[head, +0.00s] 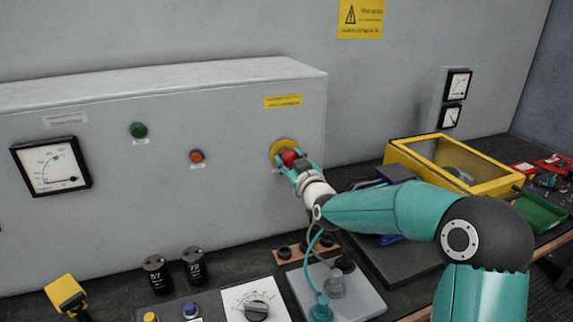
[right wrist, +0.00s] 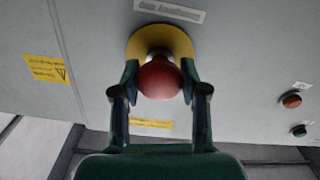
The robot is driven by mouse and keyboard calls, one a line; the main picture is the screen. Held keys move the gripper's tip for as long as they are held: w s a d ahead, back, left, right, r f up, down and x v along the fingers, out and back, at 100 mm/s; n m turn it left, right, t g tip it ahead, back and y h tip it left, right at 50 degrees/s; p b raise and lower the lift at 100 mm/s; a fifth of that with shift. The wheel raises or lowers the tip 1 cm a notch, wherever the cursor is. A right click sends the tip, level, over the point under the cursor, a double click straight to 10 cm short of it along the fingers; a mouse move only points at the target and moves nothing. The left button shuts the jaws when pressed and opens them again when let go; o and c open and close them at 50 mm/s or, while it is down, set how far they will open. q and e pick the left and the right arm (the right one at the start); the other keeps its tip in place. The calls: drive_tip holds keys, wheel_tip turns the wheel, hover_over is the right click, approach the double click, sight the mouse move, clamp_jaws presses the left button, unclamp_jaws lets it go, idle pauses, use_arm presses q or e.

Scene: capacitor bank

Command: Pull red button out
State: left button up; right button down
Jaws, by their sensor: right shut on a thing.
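The red button (head: 289,157) sits on a round yellow plate (head: 275,147) at the right end of the grey cabinet front. In the right wrist view the red button (right wrist: 159,78) is a round mushroom head in front of the yellow plate (right wrist: 181,38). My right gripper (head: 291,166) is at the button, with one finger on each side of the head. In the right wrist view its fingers (right wrist: 160,82) are closed on the red head. The fingers cover part of the button in the head view. My left gripper is not in view.
A green button (head: 138,130) and an orange button (head: 197,156) are on the same cabinet front, left of the red one. A yellow-framed case (head: 400,152) stands on the bench at right. Black cylinders (head: 194,267) and a dial panel (head: 239,296) are below the cabinet.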

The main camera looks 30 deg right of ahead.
drive_tip(key=shift+a+f, duration=0.1)
drive_tip(key=shift+f, duration=0.1)
drive_tip(key=c, duration=0.9)
unclamp_jaws()
drive_tip(key=o, duration=0.3)
drive_tip(key=shift+s+r, duration=0.2)
drive_tip(key=shift+w, duration=0.1)
drive_tip(key=v, duration=1.2)
drive_tip(key=shift+f, duration=0.15)
